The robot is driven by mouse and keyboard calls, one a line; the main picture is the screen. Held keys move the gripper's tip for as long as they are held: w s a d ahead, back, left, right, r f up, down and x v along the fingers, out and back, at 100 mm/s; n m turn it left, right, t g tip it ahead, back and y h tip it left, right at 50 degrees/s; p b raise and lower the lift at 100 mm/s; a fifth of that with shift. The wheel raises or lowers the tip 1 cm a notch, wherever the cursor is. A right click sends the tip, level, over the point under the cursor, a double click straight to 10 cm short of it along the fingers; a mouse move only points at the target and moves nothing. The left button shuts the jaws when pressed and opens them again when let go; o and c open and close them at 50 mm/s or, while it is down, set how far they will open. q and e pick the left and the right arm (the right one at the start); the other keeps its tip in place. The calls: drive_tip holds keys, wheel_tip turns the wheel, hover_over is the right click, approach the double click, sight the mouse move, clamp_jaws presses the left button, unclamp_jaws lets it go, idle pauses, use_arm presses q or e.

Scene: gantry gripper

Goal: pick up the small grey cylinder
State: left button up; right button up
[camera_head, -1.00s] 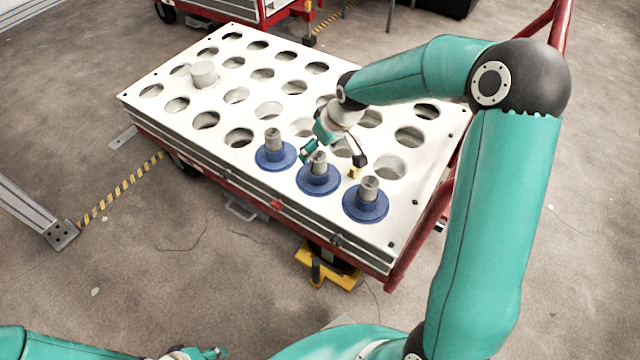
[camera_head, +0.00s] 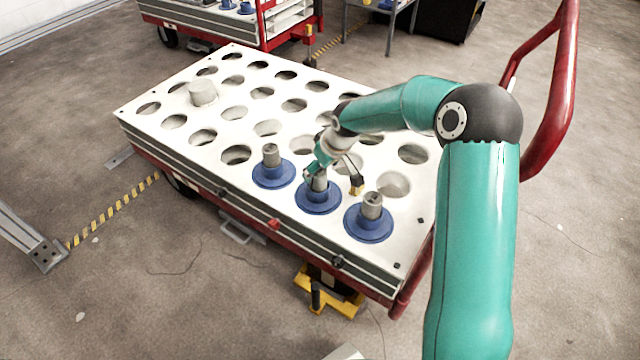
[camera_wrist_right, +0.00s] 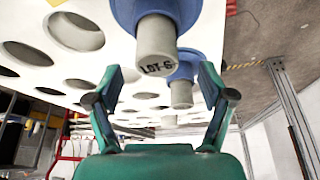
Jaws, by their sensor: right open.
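Three grey cylinders stand upright on blue round flanges along the front edge of a white plate (camera_head: 300,225): left (camera_head: 270,155), middle (camera_head: 319,182) and right (camera_head: 371,205). A paler, wider cylinder (camera_head: 203,93) stands alone at the back left. My right gripper (camera_head: 333,180) is open at the middle cylinder, one finger partly covering it. In the right wrist view, a marked grey cylinder (camera_wrist_right: 157,45) appears between the spread fingers (camera_wrist_right: 160,78), apart from both; it looks like the middle one. Another flanged cylinder (camera_wrist_right: 181,94) is behind it. My left gripper is out of view.
The plate has rows of empty round holes and sits on a red cart with a raised red handle (camera_head: 560,100) at right. The right flanged cylinder stands close to my gripper. A second cart (camera_head: 225,22) is at the back. Floor around is mostly clear.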

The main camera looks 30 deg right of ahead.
sight(319, 171)
drive_tip(key=b+x, duration=0.2)
drive_tip(key=x, duration=0.3)
drive_tip(key=shift+w+d+f, duration=0.1)
drive_tip(key=shift+d+f, duration=0.05)
drive_tip(key=shift+d, duration=0.05)
drive_tip(key=c, duration=1.4)
clamp_jaws()
